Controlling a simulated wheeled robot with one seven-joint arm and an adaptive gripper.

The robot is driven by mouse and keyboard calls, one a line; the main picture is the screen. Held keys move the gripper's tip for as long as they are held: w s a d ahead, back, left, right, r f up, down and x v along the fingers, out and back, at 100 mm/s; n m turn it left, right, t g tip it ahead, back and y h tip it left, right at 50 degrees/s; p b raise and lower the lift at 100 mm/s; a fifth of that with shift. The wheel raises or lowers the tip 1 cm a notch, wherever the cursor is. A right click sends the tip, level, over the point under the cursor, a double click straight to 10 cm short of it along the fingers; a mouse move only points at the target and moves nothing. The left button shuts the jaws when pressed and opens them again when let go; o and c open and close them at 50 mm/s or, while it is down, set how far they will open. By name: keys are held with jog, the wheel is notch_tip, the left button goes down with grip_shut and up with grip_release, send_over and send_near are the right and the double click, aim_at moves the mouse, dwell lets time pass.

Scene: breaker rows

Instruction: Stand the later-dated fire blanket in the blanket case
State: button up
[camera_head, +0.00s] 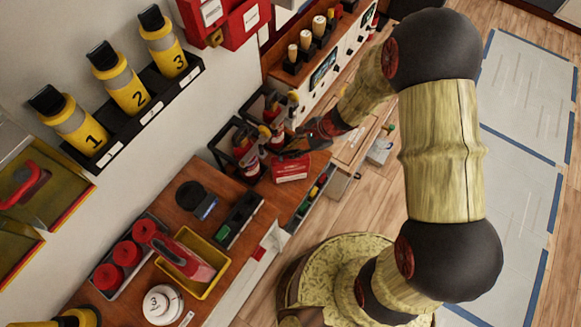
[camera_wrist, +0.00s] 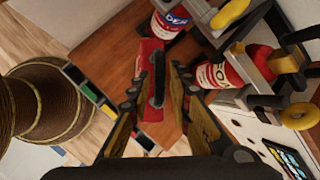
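A red packet with a white label (camera_head: 291,168), which looks like a fire blanket, sits on the wooden counter near the extinguishers. In the wrist view its red body (camera_wrist: 150,58) and a dark handle-like strip show between and beyond my fingers. My gripper (camera_head: 304,143) is just above and beside this packet, fingers apart; I cannot tell whether they touch it. Two red cases with white labels (camera_head: 240,22) hang on the wall at the top; one may be the blanket case. No date is readable in either view.
Red extinguishers (camera_head: 247,158) in dark racks stand close to my gripper. Numbered yellow canisters (camera_head: 124,85) sit on a wall shelf. A yellow tray (camera_head: 187,287) holds a red-handled tool.

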grip_shut()
dwell(0.8)
